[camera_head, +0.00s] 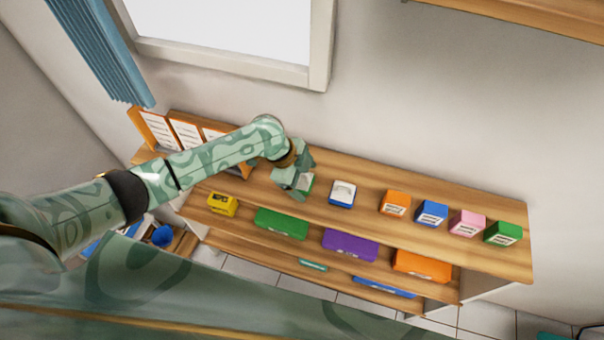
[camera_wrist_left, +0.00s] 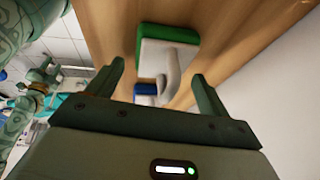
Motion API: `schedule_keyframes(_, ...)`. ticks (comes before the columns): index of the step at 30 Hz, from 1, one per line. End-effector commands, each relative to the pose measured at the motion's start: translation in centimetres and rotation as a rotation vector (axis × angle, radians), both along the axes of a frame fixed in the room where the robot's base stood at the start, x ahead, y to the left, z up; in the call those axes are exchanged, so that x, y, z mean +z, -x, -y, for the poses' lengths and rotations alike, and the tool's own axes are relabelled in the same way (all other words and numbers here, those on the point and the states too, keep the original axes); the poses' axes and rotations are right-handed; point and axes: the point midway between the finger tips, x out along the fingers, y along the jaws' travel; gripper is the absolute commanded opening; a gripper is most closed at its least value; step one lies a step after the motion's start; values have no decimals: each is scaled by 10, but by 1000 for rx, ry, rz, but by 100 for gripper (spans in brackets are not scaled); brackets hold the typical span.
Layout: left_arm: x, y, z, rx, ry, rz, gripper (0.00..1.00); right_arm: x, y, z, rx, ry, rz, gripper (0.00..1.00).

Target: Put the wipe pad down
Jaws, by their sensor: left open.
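My left gripper (camera_head: 292,178) is over the top shelf, left of a blue-based box with a white top (camera_head: 342,193). In the left wrist view its two fingers (camera_wrist_left: 158,80) are spread apart with nothing clamped between them. Just beyond the fingertips is a green-based box with a white face (camera_wrist_left: 163,44); part of it shows beside the gripper in the head view (camera_head: 306,184). A pale rounded piece (camera_wrist_left: 171,72) stands out from that white face. It may be the wipe pad, but I cannot tell for sure. My right gripper is not in view.
Orange (camera_head: 394,203), blue (camera_head: 431,213), pink (camera_head: 467,222) and green (camera_head: 503,232) boxes stand along the top shelf (camera_head: 365,177) to the right. Lower shelves hold yellow (camera_head: 222,204), green (camera_head: 281,223), purple (camera_head: 349,245) and orange (camera_head: 421,266) boxes. White sheets in an orange-framed rack (camera_head: 158,131) stand at left.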

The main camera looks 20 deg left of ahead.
Motion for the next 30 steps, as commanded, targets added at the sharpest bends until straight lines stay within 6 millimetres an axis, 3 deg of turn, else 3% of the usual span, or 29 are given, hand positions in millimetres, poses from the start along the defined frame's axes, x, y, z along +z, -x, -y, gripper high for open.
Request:
schedule_keyframes(5,20,1,-8,0,0,3,80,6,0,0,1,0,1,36)
schedule_keyframes(12,72,9,-30,-1,-1,4,80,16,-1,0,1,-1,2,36)
schedule_keyframes(18,102,14,-43,0,0,1,80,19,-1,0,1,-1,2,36)
schedule_keyframes(30,111,16,-47,0,1,-1,80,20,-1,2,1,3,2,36)
